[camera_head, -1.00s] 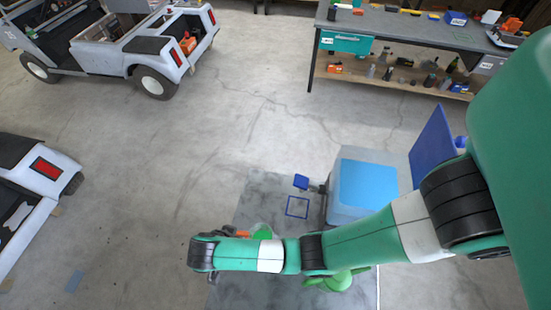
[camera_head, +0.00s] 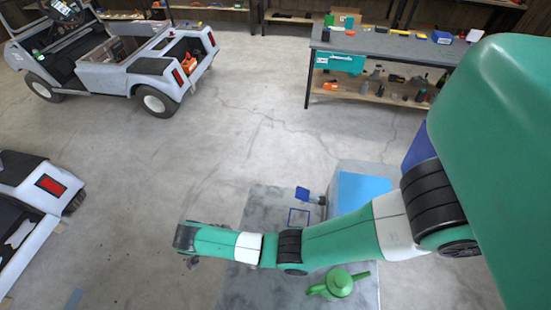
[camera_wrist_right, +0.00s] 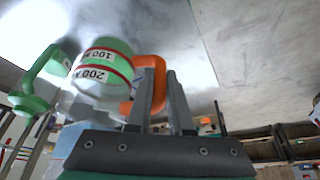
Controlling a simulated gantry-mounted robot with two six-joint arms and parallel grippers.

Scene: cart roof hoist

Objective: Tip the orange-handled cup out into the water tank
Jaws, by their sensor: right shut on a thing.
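My right gripper (camera_wrist_right: 158,88) is shut on the orange handle (camera_wrist_right: 147,75) of the green cup. The cup (camera_wrist_right: 105,62) carries white marks reading 100 and 200 and red bands, and shows left of the fingers in the right wrist view. Its contents and exact tilt cannot be told. In the head view the cup is hidden behind my right arm. The water tank (camera_head: 357,192), a pale box with a blue top face, stands right of the arm's far end, partly covered by the arm. My left gripper is not in view.
A blue piece and a blue square frame (camera_head: 299,216) sit left of the tank. A workbench (camera_head: 395,50) and carts (camera_head: 150,60) stand further off; open floor lies between.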

